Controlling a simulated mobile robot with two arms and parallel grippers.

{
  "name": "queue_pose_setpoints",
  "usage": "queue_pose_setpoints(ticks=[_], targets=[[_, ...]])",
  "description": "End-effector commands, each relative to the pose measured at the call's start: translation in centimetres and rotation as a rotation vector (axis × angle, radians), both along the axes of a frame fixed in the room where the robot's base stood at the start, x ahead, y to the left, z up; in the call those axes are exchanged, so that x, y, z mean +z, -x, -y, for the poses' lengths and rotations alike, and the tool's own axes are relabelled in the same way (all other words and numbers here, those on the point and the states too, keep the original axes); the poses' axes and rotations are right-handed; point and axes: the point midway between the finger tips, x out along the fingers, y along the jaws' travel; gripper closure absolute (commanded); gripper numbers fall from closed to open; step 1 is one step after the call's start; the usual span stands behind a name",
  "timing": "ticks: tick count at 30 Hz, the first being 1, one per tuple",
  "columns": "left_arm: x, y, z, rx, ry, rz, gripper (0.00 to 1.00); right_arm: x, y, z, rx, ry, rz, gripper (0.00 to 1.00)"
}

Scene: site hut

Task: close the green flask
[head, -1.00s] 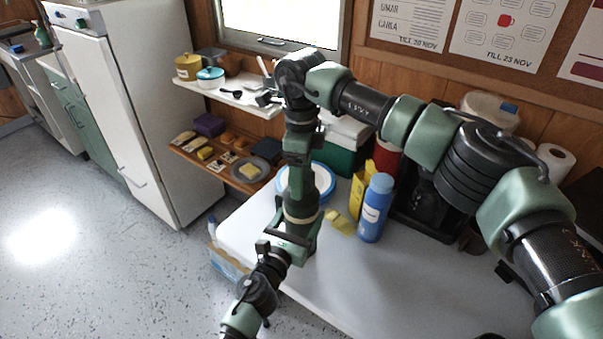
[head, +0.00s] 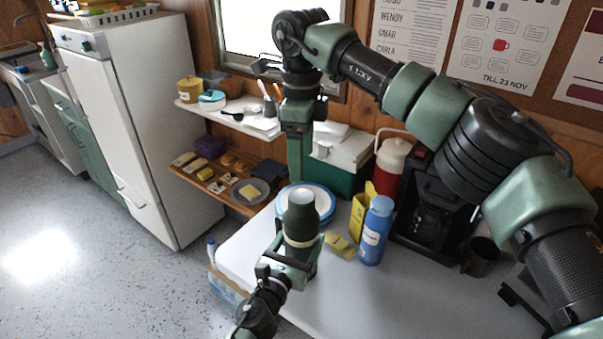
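The green flask (head: 301,222) is dark green with a cream band low on its body and a pale round top. It stands upright in my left gripper (head: 292,262), which is shut around its lower part over the table's left front area. My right gripper (head: 296,165) hangs pointing down just above the flask's top, with a small gap between them in the picture. Its fingers are seen edge-on, so their opening and anything between them are unclear. I cannot tell whether the pale top is a stopper or an open mouth, and I make out no separate lid.
On the white table (head: 400,300) stand a blue bottle (head: 375,232), a yellow box (head: 358,215), a yellow cloth-like item (head: 338,245), a blue-rimmed plate (head: 325,203), a red-and-white jug (head: 390,170), a coffee machine (head: 425,222) and a dark mug (head: 481,257). The table's front is clear.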

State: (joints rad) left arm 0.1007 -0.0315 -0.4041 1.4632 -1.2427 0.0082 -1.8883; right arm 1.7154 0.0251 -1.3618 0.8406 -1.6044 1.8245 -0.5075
Motion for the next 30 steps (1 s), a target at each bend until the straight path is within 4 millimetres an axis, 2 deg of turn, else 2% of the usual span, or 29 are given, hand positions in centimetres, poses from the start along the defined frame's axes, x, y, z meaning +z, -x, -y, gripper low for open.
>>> queue_pose_setpoints(ticks=[4,12,13,15,25,30], targets=[[0.0,0.0,0.0,0.0,0.0,-0.001,1.0,0.9,0.0,0.0,0.001,0.0,-0.001,0.26],[0.0,0.0,0.0,0.0,0.0,0.0,1.0,1.0,0.0,0.0,0.001,0.0,-0.001,0.26],[0.0,0.0,0.0,0.0,0.0,0.0,0.19,1.0,0.0,0.0,0.001,0.0,-0.001,0.26],[0.0,0.0,0.0,0.0,0.0,0.0,0.02,1.0,0.0,0.0,0.001,0.0,-0.001,0.26],[0.0,0.1,-0.1,0.0,0.0,0.0,0.02,0.9,0.0,0.0,0.0,0.0,-0.001,0.26],[-0.2,1.9,-0.9,0.0,-0.002,-0.002,0.02,1.1,0.0,0.0,0.0,0.0,-0.001,0.26]])
